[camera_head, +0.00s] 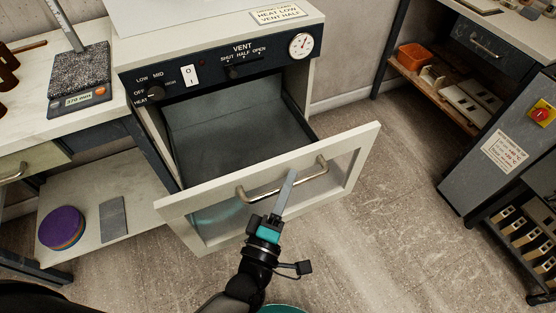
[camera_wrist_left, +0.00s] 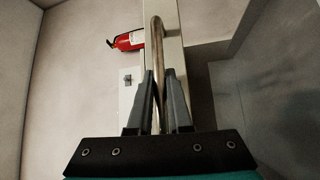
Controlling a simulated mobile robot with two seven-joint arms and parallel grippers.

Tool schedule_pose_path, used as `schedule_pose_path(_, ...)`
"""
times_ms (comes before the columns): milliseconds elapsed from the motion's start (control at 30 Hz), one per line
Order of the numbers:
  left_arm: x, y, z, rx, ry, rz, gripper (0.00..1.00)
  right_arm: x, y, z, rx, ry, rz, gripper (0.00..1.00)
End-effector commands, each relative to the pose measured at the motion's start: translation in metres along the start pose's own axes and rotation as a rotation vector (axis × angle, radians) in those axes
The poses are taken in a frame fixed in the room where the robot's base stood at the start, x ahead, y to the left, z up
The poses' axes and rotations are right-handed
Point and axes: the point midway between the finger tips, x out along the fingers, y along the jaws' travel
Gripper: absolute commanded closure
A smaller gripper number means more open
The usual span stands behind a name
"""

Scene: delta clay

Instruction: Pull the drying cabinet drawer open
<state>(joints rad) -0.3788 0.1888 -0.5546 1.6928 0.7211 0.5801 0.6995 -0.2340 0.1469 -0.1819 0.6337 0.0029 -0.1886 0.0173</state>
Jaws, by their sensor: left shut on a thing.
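The drying cabinet (camera_head: 218,62) stands in the middle of the head view, with a dark control panel on its front. Its drawer (camera_head: 235,125) is pulled well out, and its grey interior shows empty. The drawer's white-framed front has a window and a metal bar handle (camera_head: 316,172). My left gripper (camera_head: 285,190) is at the middle of the handle, shut on it. In the left wrist view the handle (camera_wrist_left: 157,40) runs between the two grey fingers (camera_wrist_left: 160,90). My right gripper is not in view.
A bench with a scale (camera_head: 80,98) stands left, with a purple disc stack (camera_head: 62,227) on its lower shelf. A grey machine (camera_head: 505,140) and a shelf with an orange bin (camera_head: 414,56) stand right. The floor (camera_head: 400,220) between is clear.

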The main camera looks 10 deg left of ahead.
Motion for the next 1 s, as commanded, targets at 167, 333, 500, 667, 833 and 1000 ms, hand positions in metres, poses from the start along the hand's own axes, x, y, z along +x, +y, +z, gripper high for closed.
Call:
schedule_pose_path(167, -0.012, 0.004, 0.013, 0.0, 0.0, -0.001, 1.0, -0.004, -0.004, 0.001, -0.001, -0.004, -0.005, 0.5)
schedule_pose_path(333, -0.016, 0.004, 0.017, 0.001, -0.001, -0.001, 1.0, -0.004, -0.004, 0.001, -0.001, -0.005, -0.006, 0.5)
schedule_pose_path(500, -0.017, 0.004, 0.017, 0.002, -0.001, -0.001, 1.0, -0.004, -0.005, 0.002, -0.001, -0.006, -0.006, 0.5)
schedule_pose_path(667, -0.016, 0.004, 0.017, 0.001, -0.001, -0.001, 0.8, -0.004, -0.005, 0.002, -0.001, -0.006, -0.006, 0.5)
schedule_pose_path(833, -0.016, 0.004, 0.016, 0.001, -0.001, -0.001, 0.61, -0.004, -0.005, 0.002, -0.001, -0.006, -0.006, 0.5)
schedule_pose_path(1000, -0.016, 0.004, 0.016, 0.001, 0.0, 0.0, 0.53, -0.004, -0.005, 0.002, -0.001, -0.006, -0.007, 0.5)
